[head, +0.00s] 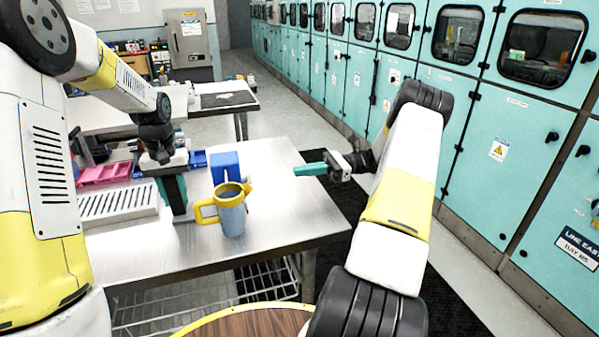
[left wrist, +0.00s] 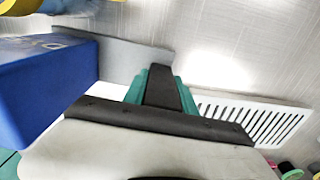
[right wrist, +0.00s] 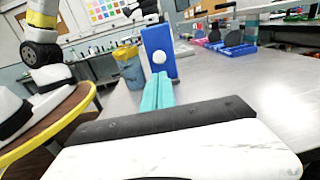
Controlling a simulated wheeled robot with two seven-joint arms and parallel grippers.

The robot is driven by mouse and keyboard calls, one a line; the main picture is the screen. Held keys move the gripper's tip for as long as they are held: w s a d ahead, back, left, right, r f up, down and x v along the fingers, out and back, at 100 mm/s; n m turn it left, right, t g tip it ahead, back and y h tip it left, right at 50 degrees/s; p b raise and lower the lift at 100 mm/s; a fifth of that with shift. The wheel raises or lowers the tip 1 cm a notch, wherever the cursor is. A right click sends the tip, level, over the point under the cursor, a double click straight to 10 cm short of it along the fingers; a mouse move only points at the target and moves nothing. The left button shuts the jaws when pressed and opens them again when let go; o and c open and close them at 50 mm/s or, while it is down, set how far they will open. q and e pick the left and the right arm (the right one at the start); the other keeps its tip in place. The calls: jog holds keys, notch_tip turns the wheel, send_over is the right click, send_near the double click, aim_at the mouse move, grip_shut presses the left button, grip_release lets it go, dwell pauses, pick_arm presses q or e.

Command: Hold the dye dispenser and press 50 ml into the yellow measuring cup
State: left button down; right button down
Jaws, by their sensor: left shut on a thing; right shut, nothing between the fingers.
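The blue dye dispenser (head: 225,165) stands upright on the metal table, behind the measuring cup. A pale round button (right wrist: 159,57) shows on its face in the right wrist view. The yellow measuring cup (head: 232,212) has a yellow rim and handle and a blue-grey body; it also shows in the right wrist view (right wrist: 131,70). My left gripper (head: 180,214) points down left of the cup. In the left wrist view its fingers (left wrist: 160,88) are shut on a grey part (left wrist: 128,60) adjoining the blue dispenser (left wrist: 45,85). My right gripper (head: 299,170) is shut and empty, pointing at the dispenser, apart from it.
A white slotted tray (head: 117,203) lies left of my left gripper. A pink bin (head: 103,174) and a small blue bin (head: 198,160) stand farther back. The table's right part is clear. Teal cabinets (head: 480,150) line the right side.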

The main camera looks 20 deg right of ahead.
dwell(0.5)
jog(key=shift+w+d, duration=0.35)
jog(key=shift+d, duration=0.2)
jog(key=shift+w+d, duration=0.3)
jog(key=shift+d, duration=0.25)
jog(key=shift+a, duration=0.1)
send_near(249, 178)
jog(key=w+a, duration=0.1)
jog(key=a, duration=0.1)
jog(key=w+a, duration=0.1)
jog(key=a, duration=0.1)
jog(key=w+a+f, duration=0.1)
jog(key=a, duration=0.1)
jog(key=shift+w, duration=0.1)
